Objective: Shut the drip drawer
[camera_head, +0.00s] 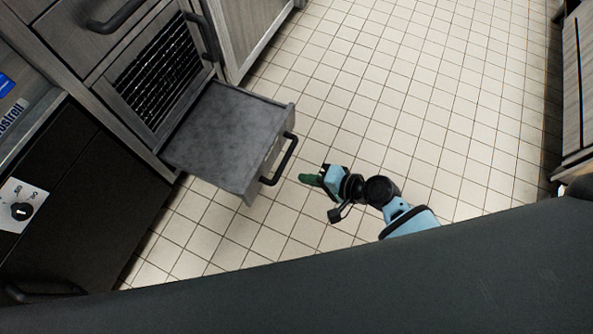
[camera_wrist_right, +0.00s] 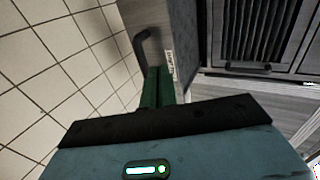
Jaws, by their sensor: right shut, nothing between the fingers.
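The drip drawer (camera_head: 225,135) stands pulled out from the cabinet at the left of the head view, its flat grey top in sight. Its dark bar handle (camera_head: 283,160) is on the front face. My right gripper (camera_head: 305,179) is shut and empty, its green fingers pointing at the drawer front just right of the handle, apparently apart from it. In the right wrist view the shut fingers (camera_wrist_right: 157,86) are near the drawer front, with the handle (camera_wrist_right: 143,47) beyond them and a small label on the front. My left gripper is out of view.
A black louvred panel (camera_head: 158,72) sits in the cabinet behind the drawer. A dark unit with a knob (camera_head: 21,210) is at the left. The tiled floor (camera_head: 400,100) right of the drawer is clear. Another cabinet stands at the far right edge.

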